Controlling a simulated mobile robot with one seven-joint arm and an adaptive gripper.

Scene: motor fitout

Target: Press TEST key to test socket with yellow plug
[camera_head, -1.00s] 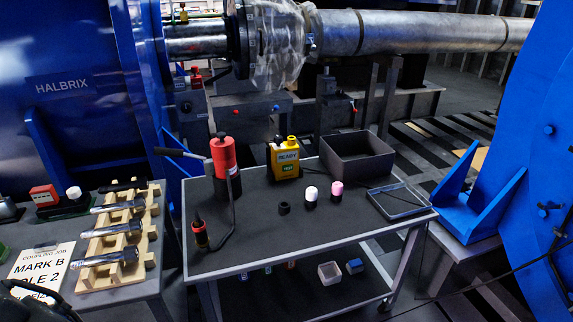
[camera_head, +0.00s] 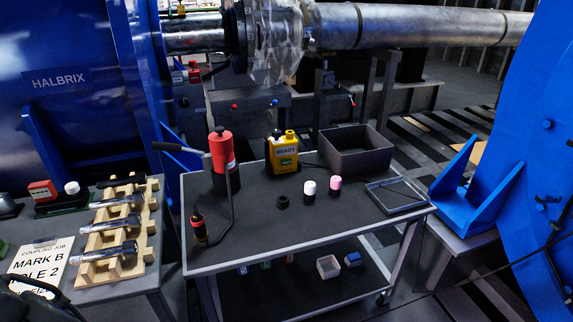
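A yellow tester box (camera_head: 283,156) stands upright near the back edge of the grey cart top. A dark display on its front reads READY. Below the display is a small green key (camera_head: 286,162); its lettering is too small to read. On top of the box a yellow plug or cap (camera_head: 290,135) stands at the right and a black one (camera_head: 277,134) at the left. I cannot tell how they are seated.
The cart (camera_head: 270,230) also holds a red cylinder (camera_head: 221,148) with a long lever, left of the tester. A black ring, two capped bottles (camera_head: 309,188), an open grey bin (camera_head: 357,150) and a shallow tray (camera_head: 398,196) stand right and front.

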